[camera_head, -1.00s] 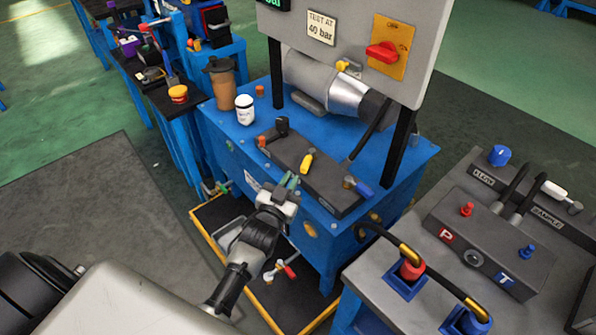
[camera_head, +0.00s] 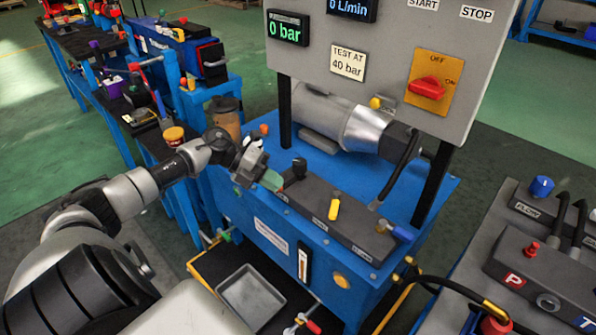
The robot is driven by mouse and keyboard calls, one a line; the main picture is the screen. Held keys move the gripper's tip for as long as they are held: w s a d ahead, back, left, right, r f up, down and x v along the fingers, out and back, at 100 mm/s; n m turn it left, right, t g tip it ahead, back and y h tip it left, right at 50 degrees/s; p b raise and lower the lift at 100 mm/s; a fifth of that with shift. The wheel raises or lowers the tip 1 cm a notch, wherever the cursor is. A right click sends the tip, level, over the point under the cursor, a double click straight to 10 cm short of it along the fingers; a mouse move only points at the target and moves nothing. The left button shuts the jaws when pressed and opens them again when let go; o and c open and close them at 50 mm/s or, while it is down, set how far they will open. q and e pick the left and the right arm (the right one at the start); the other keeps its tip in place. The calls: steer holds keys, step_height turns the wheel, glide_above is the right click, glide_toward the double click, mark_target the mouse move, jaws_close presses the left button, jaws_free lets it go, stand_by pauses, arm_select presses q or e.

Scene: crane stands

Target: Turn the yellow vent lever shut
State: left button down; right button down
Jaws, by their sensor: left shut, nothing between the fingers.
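The yellow vent lever (camera_head: 334,209) stands on the dark manifold block (camera_head: 345,230) on top of the blue power unit. It looks nearly upright in the picture, slightly tilted, above a small label too small to read. My left gripper (camera_head: 272,181) is at the left end of the block, left of the lever and apart from it. Its greenish fingers are shut with nothing seen between them. It partly hides the white canister and the block's left end. My right gripper is not in view.
A black knob (camera_head: 299,167) stands on the block between my left gripper and the lever. A blue-handled valve (camera_head: 400,234) is at its right end. The control panel (camera_head: 385,75) hangs above. A grey tray (camera_head: 250,296) lies below in front.

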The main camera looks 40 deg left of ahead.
mark_target(335, 205)
arm_select(q)
steer(key=x, duration=0.9)
steer(key=shift+r, duration=0.1)
steer(key=shift+w+d, duration=0.3)
steer(key=shift+d, duration=0.25)
steer(key=shift+w+d, duration=0.25)
steer(key=shift+d, duration=0.35)
steer(key=shift+w+d, duration=0.3)
steer(key=shift+d, duration=0.3)
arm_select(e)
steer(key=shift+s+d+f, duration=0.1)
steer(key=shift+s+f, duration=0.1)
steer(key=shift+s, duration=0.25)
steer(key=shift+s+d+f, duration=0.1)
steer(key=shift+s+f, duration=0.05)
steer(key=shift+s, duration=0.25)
arm_select(q)
steer(key=shift+p, duration=0.3)
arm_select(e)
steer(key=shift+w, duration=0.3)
